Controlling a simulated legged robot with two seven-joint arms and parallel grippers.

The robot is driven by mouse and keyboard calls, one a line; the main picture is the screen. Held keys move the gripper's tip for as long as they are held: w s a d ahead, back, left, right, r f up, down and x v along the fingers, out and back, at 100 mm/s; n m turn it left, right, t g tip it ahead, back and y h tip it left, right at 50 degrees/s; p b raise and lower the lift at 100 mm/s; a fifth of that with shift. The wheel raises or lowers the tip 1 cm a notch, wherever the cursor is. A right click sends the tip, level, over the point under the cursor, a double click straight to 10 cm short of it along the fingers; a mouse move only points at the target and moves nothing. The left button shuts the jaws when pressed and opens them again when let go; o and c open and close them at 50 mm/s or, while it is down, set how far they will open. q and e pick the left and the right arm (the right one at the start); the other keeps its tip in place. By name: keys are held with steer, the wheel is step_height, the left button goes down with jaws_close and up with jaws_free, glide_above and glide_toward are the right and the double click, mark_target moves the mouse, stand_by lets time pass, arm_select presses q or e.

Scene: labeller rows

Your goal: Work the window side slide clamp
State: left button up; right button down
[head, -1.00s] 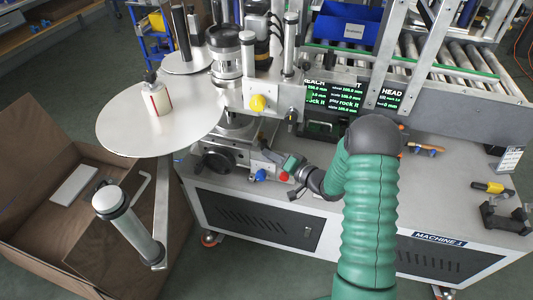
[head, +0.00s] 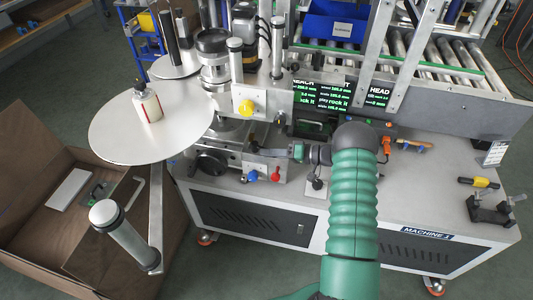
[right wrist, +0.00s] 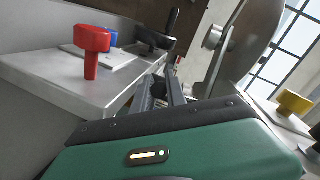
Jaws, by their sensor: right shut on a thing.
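My right gripper (head: 266,152) reaches left from the green arm, over the grey slide block below the round plate. It is shut on the dark clamp lever (head: 253,142); the grip itself is small in the head view. In the right wrist view the gripper's fingers (right wrist: 166,84) point away from me, and the black lever (right wrist: 170,24) stands at their far end. A red knob (head: 276,174) and a blue knob (head: 253,176) sit on the block in front of the gripper. The red knob (right wrist: 92,50) is large at the left in the wrist view. My left gripper is not in view.
A yellow knob (head: 246,107) is above the gripper, and a black handwheel (head: 212,163) is to its left. The white round plate (head: 110,128) overhangs at the left. A display (head: 335,97) stands behind my arm. An open carton (head: 35,225) is at the lower left.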

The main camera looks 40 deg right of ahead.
steer(key=shift+w+d+r, duration=0.15)
steer(key=shift+r, duration=0.05)
steer(key=c, duration=1.7)
jaws_free()
steer(key=o, duration=0.4)
steer(key=shift+w+f, duration=0.1)
steer(key=shift+f, duration=0.1)
steer(key=shift+c, duration=0.2)
steer(key=shift+a+f, duration=0.1)
steer(key=shift+a, duration=0.1)
